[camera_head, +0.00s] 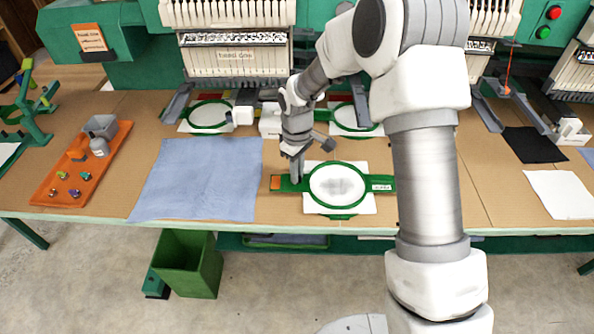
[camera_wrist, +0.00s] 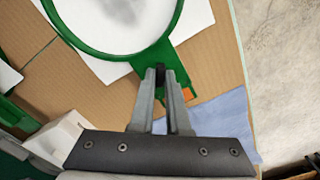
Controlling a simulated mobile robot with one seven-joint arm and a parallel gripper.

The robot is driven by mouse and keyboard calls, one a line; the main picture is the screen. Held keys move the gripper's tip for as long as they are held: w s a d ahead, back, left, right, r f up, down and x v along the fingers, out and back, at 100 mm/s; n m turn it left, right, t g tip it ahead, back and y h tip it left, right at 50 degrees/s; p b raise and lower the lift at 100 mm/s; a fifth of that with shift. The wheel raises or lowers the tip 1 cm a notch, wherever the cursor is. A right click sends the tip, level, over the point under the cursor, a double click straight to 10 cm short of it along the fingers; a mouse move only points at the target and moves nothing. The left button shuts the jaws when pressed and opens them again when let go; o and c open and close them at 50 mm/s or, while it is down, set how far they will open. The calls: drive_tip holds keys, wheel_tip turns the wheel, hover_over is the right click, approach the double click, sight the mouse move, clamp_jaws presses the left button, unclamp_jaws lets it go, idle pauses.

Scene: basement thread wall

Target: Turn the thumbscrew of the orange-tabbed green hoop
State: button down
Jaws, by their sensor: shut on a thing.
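The green hoop (camera_head: 337,207) lies flat on white cloth near the table's front edge, with an orange tab (camera_head: 275,183) on its left arm and a pale label on its right. Part of its ring (camera_wrist: 112,57) and the orange tab (camera_wrist: 188,93) also show in the wrist view. My gripper (camera_head: 297,178) points down over the left arm, between ring and tab. In the wrist view my gripper (camera_wrist: 160,76) is shut on a small dark knob, the thumbscrew (camera_wrist: 160,72). The fingers hide most of it, so its turn angle cannot be told.
A blue cloth (camera_head: 200,180) lies left of the hoop. An orange tray (camera_head: 50,187) with small parts stands farther left. Embroidery machines (camera_head: 236,60) with other hoops (camera_head: 208,114) stand behind. A green bin (camera_head: 187,265) is on the floor in front.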

drive_tip(key=shift+n, duration=0.5)
drive_tip(key=c, duration=0.9)
unclamp_jaws()
drive_tip(key=shift+r+p, duration=0.8)
drive_tip(key=shift+r, duration=7.95)
